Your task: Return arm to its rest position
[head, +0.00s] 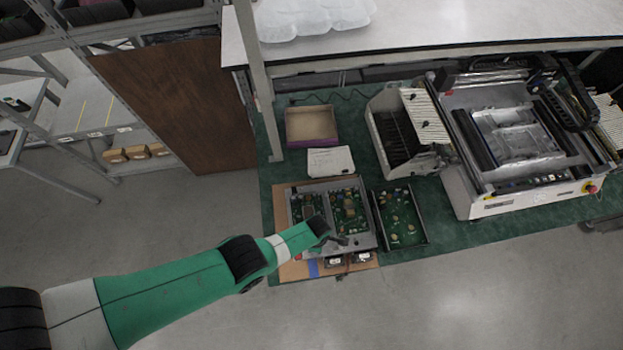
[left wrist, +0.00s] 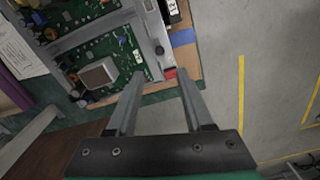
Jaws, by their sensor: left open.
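My left arm, green with dark joints, comes in from the left in the head view. Its gripper (head: 338,241) is over the front part of a metal tray of green circuit boards (head: 376,240). In the left wrist view the two fingers of my left gripper (left wrist: 158,95) are apart with nothing between them. They show in front of the tray's edge and the wooden board (left wrist: 188,62) under it. My right gripper is in neither view.
A second circuit-board tray (head: 401,218) lies to the right on the green mat (head: 440,242). An empty cardboard box (head: 311,124), a paper (head: 330,161) and a large machine (head: 520,130) stand behind. Open floor (head: 190,220) lies left of the bench.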

